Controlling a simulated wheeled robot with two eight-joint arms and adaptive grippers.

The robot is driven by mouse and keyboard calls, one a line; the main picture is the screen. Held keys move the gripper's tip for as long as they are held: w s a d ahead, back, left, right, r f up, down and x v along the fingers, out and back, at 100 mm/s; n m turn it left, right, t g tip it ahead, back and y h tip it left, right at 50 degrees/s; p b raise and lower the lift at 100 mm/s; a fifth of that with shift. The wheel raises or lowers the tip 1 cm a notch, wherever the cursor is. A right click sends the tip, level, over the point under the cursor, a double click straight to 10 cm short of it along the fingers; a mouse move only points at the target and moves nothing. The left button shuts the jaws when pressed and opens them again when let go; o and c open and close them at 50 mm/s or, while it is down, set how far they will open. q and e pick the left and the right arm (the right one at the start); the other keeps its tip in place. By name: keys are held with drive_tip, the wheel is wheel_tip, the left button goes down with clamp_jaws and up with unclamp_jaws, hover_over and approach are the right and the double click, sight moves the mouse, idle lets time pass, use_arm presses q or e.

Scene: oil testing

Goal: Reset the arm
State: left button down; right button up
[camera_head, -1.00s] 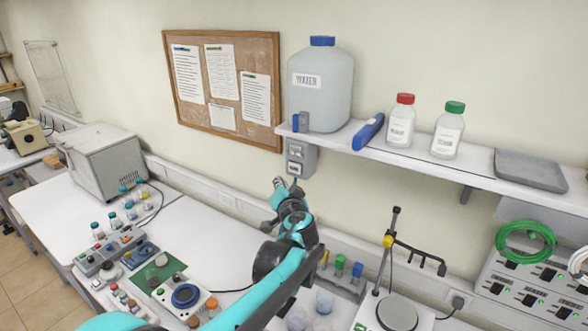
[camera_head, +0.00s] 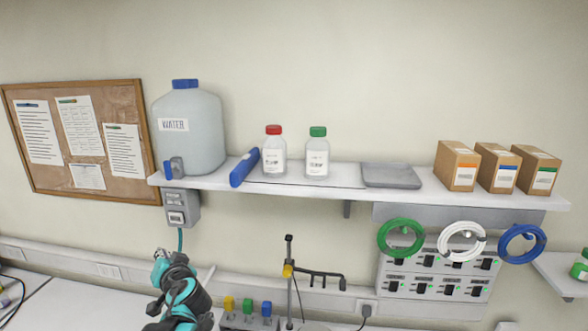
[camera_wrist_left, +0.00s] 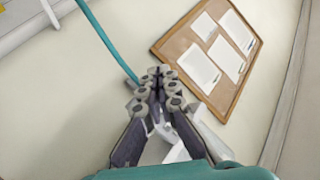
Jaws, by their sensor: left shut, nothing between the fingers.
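My left gripper (camera_head: 160,256) shows low in the head view, in front of the wall below the left end of the shelf. In the left wrist view my left gripper (camera_wrist_left: 158,80) has its fingers together, with nothing between them. My left arm below it is teal and black and is cut off by the bottom edge of the head view. My right gripper is in neither view.
A shelf (camera_head: 335,198) carries a water jug (camera_head: 190,135), two bottles, a grey tray (camera_head: 390,175) and three boxes. Coiled cables hang below at right. A stand (camera_head: 290,270) rises right of my arm. A corkboard (camera_head: 80,140) hangs at left.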

use_arm(q)
drive_tip(key=s+d+f+g+h+b, duration=0.1)
drive_tip(key=s+d+f+h+b, duration=0.2)
drive_tip(key=f, duration=1.1)
drive_tip(key=s+d+f+g+h+b, duration=0.2)
drive_tip(key=s+d+f+h+b, duration=0.1)
drive_tip(key=s+d+f+b, duration=0.7)
drive_tip(key=s+d+f+m+g+h+b, duration=0.1)
drive_tip(key=s+d+f+h+b, duration=0.3)
drive_tip(key=f, duration=1.4)
drive_tip(key=s+d+b, duration=0.3)
drive_tip(key=s+b, duration=0.4)
drive_tip(key=shift+s+f+g+b, duration=0.15)
drive_tip(key=shift+f+g+b, duration=0.15)
drive_tip(key=shift+f+b, duration=0.1)
idle(0.7)
